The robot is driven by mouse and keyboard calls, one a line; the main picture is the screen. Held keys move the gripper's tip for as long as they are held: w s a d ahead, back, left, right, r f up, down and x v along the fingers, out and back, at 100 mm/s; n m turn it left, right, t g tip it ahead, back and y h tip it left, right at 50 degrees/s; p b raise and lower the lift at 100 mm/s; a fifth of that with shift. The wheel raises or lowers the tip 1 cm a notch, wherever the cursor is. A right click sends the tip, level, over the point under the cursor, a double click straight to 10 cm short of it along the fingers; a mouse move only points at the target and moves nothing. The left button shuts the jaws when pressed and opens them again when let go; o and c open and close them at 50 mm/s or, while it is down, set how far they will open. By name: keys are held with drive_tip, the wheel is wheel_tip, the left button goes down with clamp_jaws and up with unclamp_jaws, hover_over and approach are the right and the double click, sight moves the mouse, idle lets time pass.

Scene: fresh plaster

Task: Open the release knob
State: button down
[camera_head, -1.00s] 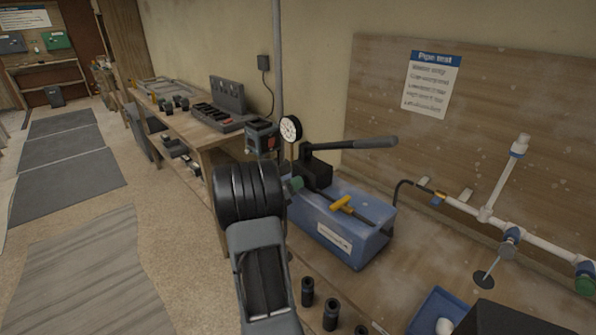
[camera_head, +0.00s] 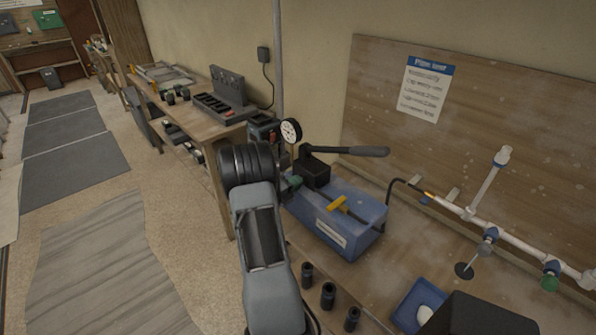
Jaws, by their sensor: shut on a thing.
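A blue hand pump (camera_head: 350,238) stands on the bench, with a black lever (camera_head: 352,151) pointing right and a round white gauge (camera_head: 291,131) on its left end. A green knob (camera_head: 294,181) sits low on the pump's left end, below the gauge.
Black sockets (camera_head: 328,295) stand in front of the pump. A blue tray (camera_head: 408,312) lies at the lower right. White pipework (camera_head: 518,243) runs along the right, joined by a black hose. A tool bench (camera_head: 190,115) is at the left. The floor at left is open.

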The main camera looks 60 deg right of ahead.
drive_tip(key=shift+n, duration=0.3)
drive_tip(key=shift+r, duration=0.1)
drive_tip(key=shift+r+n+p, duration=0.2)
drive_tip(key=shift+n+p, duration=0.2)
drive_tip(key=shift+p, duration=0.45)
drive_tip(key=shift+n+p, duration=0.4)
drive_tip(key=shift+f+n, duration=0.25)
drive_tip(key=shift+n, duration=0.15)
drive_tip(key=c, duration=1.1)
unclamp_jaws()
drive_tip(key=shift+p+v, duration=1.3)
drive_tip(key=shift+v, duration=4.75)
